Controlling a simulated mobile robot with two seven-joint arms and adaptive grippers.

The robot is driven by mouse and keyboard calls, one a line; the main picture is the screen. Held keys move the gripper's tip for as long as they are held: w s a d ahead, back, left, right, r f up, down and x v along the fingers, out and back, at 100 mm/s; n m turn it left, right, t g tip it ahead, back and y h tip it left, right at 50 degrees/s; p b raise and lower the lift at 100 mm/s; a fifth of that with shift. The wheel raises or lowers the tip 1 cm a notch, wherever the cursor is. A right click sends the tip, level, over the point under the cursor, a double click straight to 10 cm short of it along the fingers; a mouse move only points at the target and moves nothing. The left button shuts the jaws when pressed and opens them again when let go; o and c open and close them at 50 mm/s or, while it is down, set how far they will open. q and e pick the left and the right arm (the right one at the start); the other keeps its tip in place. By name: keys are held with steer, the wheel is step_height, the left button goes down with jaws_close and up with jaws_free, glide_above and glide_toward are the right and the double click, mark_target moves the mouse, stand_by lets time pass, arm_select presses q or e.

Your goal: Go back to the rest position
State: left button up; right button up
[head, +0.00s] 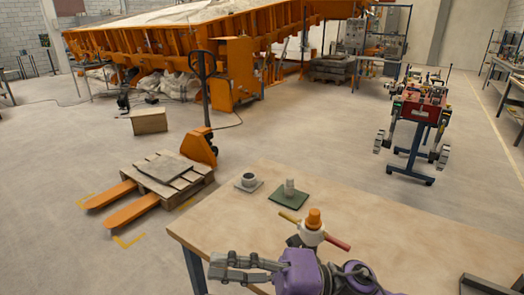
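A purple gripper with grey jointed fingers (218,266) shows at the bottom of the head view, over the table's front edge. Its fingers point left and hold nothing that I can see. Its wrist and further grey links lie to the right, so I take it as my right gripper. Whether its fingertips touch is unclear. My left gripper is not recognisable in view.
The wooden table (390,225) carries a cup (248,179) on a grey square, a white cylinder (290,186) on a green square, and an orange-topped white item (313,235) close behind the gripper. A pallet truck (200,145) and the orange sandbed (235,65) stand beyond.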

steer(key=w+d+f+m+t+h, duration=0.3)
steer(key=d+f+m+t, duration=0.15)
steer(key=m+t, duration=0.5)
steer(key=w+d+f+m+t+h, duration=0.35)
steer(key=d+m+t, duration=0.25)
steer(key=m+t, duration=0.3)
steer(key=s+d+f+m+g+h, duration=0.1)
steer(key=s+d+f+m+h, duration=0.1)
steer(key=d+f+m+h, duration=0.5)
steer(key=s+d+f+m+g+h, duration=0.1)
steer(key=s+d+f+m+h, duration=0.25)
steer(key=f, duration=0.55)
arm_select(q)
steer(key=shift+w+d+r+p, duration=0.2)
steer(key=shift+w+r+p, duration=0.3)
steer(key=shift+w+r, duration=0.25)
arm_select(e)
steer(key=s+d+f+m+g+h, duration=0.1)
steer(key=s+d+f+m+g, duration=0.1)
steer(key=s+f, duration=0.6)
steer(key=s+d+f+m+g+h, duration=0.2)
steer(key=s+f+m+g, duration=0.3)
steer(key=s+f, duration=0.3)
steer(key=shift+s+d+f, duration=0.25)
steer(key=shift+s+d, duration=0.2)
steer(key=shift+s, duration=0.6)
arm_select(q)
steer(key=shift+s, duration=0.35)
steer(key=shift+w, duration=0.2)
